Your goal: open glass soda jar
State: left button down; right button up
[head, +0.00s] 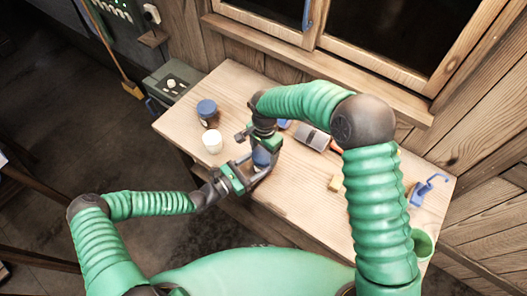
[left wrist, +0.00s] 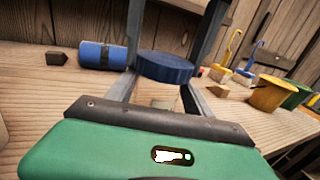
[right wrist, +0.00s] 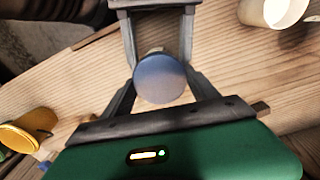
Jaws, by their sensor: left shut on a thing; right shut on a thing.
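The jar's round blue lid (head: 261,157) shows between my two grippers near the table's front edge. The lid also shows in the left wrist view (left wrist: 165,67) and from above in the right wrist view (right wrist: 160,78). The glass body is mostly hidden below it. My left gripper (head: 246,174) comes in from the left, low, and is shut on the jar, with its fingers on either side. My right gripper (head: 266,146) reaches in from behind and above and is shut at the lid. The exact finger contacts are hard to see.
A second blue-topped container (head: 207,107) and a white cup (head: 212,142) stand at left. The window wall bounds the back.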

jog(key=n, duration=0.6)
jog(key=shift+w, duration=0.1)
jog(key=n, duration=0.3)
jog(key=shift+n, duration=0.3)
jog(key=n, duration=0.6)
jog(key=shift+w+r, duration=0.1)
jog(key=n, duration=0.4)
pick_arm(q)
jog(key=shift+s, duration=0.1)
pick_arm(e)
jog(key=n, duration=0.6)
jog(key=shift+a, duration=0.15)
pick_arm(q)
jog(key=shift+d, duration=0.1)
pick_arm(e)
jog(key=n, duration=0.7)
jog(key=shift+n, duration=0.3)
jog(key=shift+r, duration=0.1)
jog(key=shift+a+r, duration=0.1)
